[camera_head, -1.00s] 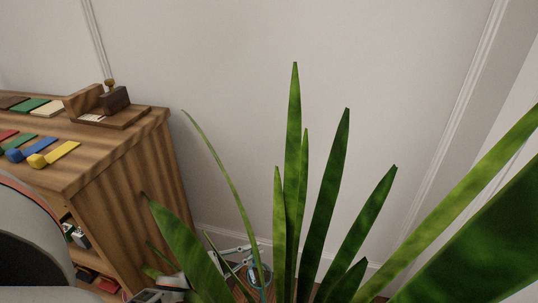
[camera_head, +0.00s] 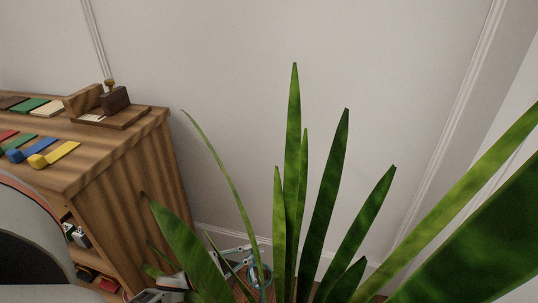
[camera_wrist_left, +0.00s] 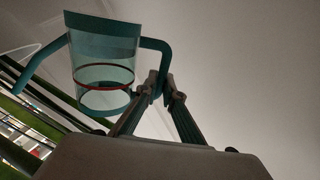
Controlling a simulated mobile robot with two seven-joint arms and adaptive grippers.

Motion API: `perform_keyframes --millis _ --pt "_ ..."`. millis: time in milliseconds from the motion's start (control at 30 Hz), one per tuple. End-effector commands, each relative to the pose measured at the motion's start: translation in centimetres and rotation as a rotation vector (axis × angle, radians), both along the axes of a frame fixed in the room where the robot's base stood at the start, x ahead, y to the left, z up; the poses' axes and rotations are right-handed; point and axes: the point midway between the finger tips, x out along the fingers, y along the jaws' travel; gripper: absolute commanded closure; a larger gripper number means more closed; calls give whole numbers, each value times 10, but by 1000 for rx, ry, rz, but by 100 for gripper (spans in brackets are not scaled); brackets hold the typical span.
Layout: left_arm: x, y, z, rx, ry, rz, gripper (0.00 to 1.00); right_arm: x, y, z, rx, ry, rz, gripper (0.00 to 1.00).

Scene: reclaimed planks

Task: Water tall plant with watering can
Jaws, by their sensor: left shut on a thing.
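The tall plant (camera_head: 322,200) fills the lower middle and right of the head view with long green leaves; its pot is not visible. My left gripper (camera_wrist_left: 163,90) is shut on the handle of the watering can (camera_wrist_left: 106,62), a teal can with a clear body and a red ring, seen in the left wrist view. Its spout (camera_wrist_left: 28,80) points to the left there. In the head view, the can (camera_head: 264,274) shows only partly, low among the leaves, beside my left gripper (camera_head: 246,250). My right gripper is not in view.
A wooden cabinet (camera_head: 125,160) stands at the left with coloured blocks (camera_head: 38,160) and a dark stamp-like piece (camera_head: 115,99) on top. A plain wall (camera_head: 220,90) is behind the plant. Leaves crowd the space around the can.

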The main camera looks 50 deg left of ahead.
Motion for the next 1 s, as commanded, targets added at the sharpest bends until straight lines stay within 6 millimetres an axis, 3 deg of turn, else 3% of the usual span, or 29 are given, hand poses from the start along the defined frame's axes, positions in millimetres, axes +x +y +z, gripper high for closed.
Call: perform_keyframes --millis 367,433,567,700,1000 --pt "0 -1 2 7 -6 0 100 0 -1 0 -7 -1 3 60" --pt "4 10 -13 -44 31 -2 100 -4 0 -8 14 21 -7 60" --pt "11 25 -43 -157 91 0 100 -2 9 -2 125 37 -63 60" --pt "19 34 -55 -221 116 1 100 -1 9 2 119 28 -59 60" --pt "21 37 -62 -264 136 -2 100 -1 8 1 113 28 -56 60"
